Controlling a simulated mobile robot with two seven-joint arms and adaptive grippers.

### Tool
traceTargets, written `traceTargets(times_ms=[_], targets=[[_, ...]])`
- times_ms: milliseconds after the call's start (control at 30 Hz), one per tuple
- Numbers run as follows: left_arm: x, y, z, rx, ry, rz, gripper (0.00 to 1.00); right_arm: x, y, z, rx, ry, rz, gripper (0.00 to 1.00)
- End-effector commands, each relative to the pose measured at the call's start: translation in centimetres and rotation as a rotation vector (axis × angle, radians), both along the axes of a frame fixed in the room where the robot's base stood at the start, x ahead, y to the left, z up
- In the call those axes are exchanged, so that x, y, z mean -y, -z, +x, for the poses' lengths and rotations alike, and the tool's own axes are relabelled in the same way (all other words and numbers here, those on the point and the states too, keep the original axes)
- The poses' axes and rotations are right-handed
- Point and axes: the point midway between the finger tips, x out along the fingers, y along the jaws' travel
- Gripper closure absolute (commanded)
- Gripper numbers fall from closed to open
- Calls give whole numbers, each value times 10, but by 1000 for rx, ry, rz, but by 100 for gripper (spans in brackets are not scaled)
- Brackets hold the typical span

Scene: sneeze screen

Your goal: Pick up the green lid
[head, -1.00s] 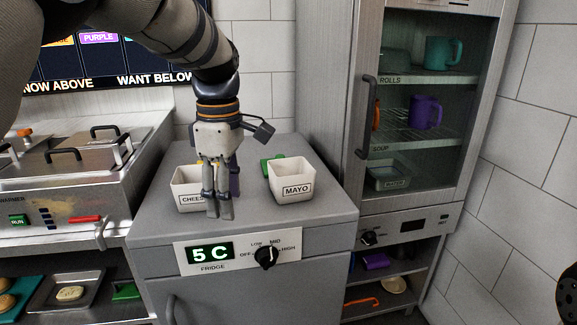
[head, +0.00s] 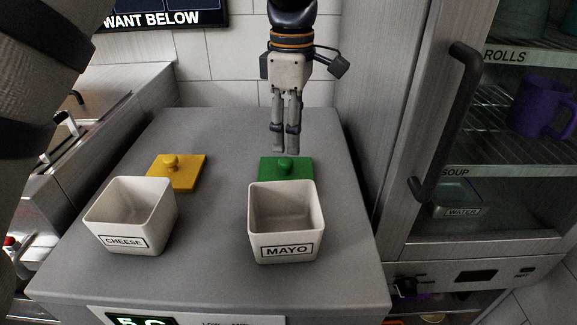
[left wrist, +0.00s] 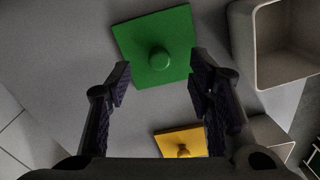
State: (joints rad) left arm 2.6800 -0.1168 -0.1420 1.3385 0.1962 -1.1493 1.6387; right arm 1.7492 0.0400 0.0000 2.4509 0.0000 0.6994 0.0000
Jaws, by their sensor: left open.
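The green lid (head: 286,168) is a flat square with a round knob. It lies on the grey fridge top just behind the MAYO bin. My left gripper (head: 286,150) is above the lid and points down. In the left wrist view the green lid (left wrist: 155,48) lies beyond the two spread fingers (left wrist: 160,80), with its knob roughly between the fingertips. The left gripper is open and empty, and I see no contact with the lid. My right gripper is not in view.
The white MAYO bin (head: 284,222) stands in front of the green lid. The white CHEESE bin (head: 131,216) and a yellow lid (head: 177,172) are to the left. A cabinet with a dark handle (head: 447,125) rises on the right. The fridge top between the lids is clear.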

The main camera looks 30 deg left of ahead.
Motion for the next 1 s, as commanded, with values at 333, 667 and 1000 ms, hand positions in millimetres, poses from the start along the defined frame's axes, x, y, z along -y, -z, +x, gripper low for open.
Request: traceTargets(times_ms=[333, 667, 1000], targets=[[-10, 55, -5, 0, 1, -1, 52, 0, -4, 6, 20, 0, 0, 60], [-10, 65, -4, 2, 0, -1, 59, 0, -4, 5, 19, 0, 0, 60], [-10, 65, -4, 3, 0, 0, 96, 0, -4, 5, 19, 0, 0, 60]])
